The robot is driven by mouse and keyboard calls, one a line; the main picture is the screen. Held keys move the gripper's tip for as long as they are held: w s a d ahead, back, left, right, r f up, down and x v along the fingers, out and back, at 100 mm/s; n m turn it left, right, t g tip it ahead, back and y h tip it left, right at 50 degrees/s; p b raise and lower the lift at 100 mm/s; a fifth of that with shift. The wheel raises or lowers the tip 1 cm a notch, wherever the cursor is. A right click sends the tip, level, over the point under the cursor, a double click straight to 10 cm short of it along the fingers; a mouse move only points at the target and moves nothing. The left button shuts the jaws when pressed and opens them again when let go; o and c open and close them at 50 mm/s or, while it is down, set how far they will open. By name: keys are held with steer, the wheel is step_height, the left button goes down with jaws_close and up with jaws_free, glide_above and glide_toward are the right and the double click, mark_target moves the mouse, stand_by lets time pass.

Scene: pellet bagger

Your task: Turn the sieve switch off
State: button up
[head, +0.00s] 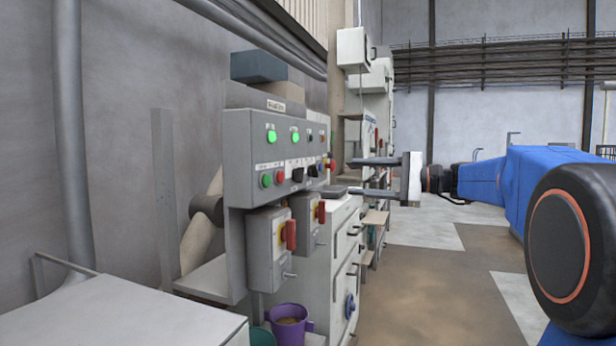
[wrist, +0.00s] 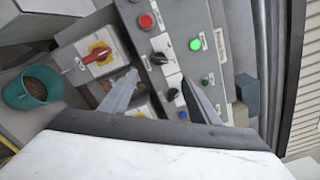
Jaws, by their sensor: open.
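A grey control panel (head: 242,160) carries lamps, push buttons and black rotary switches. Its labels are too small to read, so I cannot tell which switch is the sieve's. In the wrist view, two black rotary switches (wrist: 158,58) (wrist: 173,94) sit on white plates beside a lit green lamp (wrist: 195,45). My gripper (head: 351,176) is open and empty, its fingers pointing at the panel. In the wrist view, my gripper (wrist: 160,78) has the lower black switch showing between its fingers. I cannot tell whether they touch anything.
Below the panel are grey boxes with red handles (head: 290,235) (wrist: 97,57). A purple bucket (head: 288,325) stands low beneath, and a teal bucket (wrist: 32,88) holds pellets. A white cabinet (head: 338,260) stands beyond. The floor to the right (head: 420,300) is clear.

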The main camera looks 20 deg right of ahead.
mark_target(303, 177)
steer(key=x, duration=1.5)
steer(key=shift+a+f, duration=0.1)
steer(key=c, duration=1.1)
steer(key=shift+o, duration=0.2)
steer(key=shift+n, duration=0.3)
steer(key=n, duration=0.5)
steer(key=shift+f+n, duration=0.15)
steer(key=shift+n, duration=0.15)
steer(key=n, duration=0.5)
steer(key=shift+f+n, duration=0.15)
steer(key=shift+n, duration=0.15)
